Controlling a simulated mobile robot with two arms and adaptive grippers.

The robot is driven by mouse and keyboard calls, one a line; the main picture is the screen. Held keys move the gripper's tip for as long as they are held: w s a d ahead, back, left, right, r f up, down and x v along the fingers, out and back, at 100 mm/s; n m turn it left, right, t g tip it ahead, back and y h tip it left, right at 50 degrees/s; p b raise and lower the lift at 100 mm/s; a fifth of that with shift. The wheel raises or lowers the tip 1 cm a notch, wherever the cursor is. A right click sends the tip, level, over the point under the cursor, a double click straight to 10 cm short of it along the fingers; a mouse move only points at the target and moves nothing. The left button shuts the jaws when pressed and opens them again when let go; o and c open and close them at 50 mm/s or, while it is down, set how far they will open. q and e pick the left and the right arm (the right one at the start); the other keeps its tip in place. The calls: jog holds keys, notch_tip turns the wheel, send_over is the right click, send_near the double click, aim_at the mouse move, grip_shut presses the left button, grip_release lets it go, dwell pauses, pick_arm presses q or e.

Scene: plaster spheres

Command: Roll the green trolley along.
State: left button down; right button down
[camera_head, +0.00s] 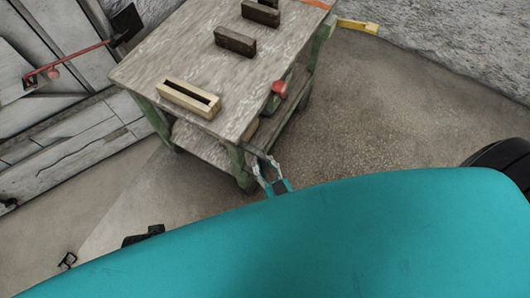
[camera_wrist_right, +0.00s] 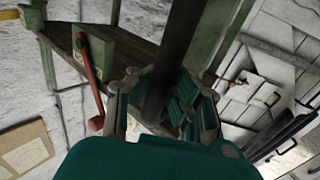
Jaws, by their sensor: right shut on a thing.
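The green trolley (camera_head: 185,45) has a worn wooden top, green legs and a lower shelf, and stands on the floor in the upper middle of the head view. My right gripper (camera_head: 264,164) is at its near right corner, low beside a green leg. In the right wrist view, this gripper (camera_wrist_right: 160,97) is shut on a dark bar (camera_wrist_right: 177,55) that runs between its fingers. Green trolley posts (camera_wrist_right: 228,35) and the wooden shelf show behind it. My left gripper is not to be made out.
A pale slotted wooden block (camera_head: 188,98) and two dark blocks (camera_head: 235,41) lie on the trolley top. A red knob (camera_head: 279,88) sticks out at its right side. A grey panelled wall is at left, a rough wall at upper right. Floor (camera_head: 385,110) right of the trolley is clear.

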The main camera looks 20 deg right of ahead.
jog(key=shift+s+f, duration=0.2)
jog(key=shift+s, duration=0.25)
jog(key=c, duration=1.4)
grip_release()
jog(key=shift+s+r, duration=0.1)
jog(key=shift+o, duration=1.2)
jog(key=shift+a, duration=0.1)
jog(key=s+d, duration=0.1)
jog(key=s, duration=1)
jog(key=shift+s+d, duration=0.2)
jog(key=shift+s, duration=0.15)
jog(key=shift+w, duration=0.1)
